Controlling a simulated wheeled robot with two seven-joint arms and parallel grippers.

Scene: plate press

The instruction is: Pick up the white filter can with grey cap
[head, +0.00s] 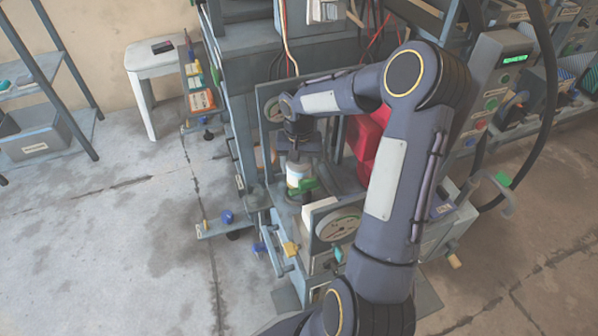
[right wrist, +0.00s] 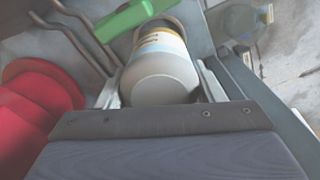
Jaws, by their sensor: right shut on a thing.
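The white filter can (head: 297,175) stands on the press bench in the head view, below my right gripper (head: 298,160). In the right wrist view the can (right wrist: 160,62) shows large, with its pale grey cap end towards the camera and an orange and blue band farther down. My right gripper (right wrist: 162,85) is shut on the can, with one finger on each side near the cap. The far end of the can is partly hidden. My left gripper is in neither view.
A green handle (head: 305,186) lies close beside the can; it also shows in the wrist view (right wrist: 135,18). A red part (head: 364,145) stands to the right. A dial gauge (head: 338,225) is in front. Open floor lies left of the bench.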

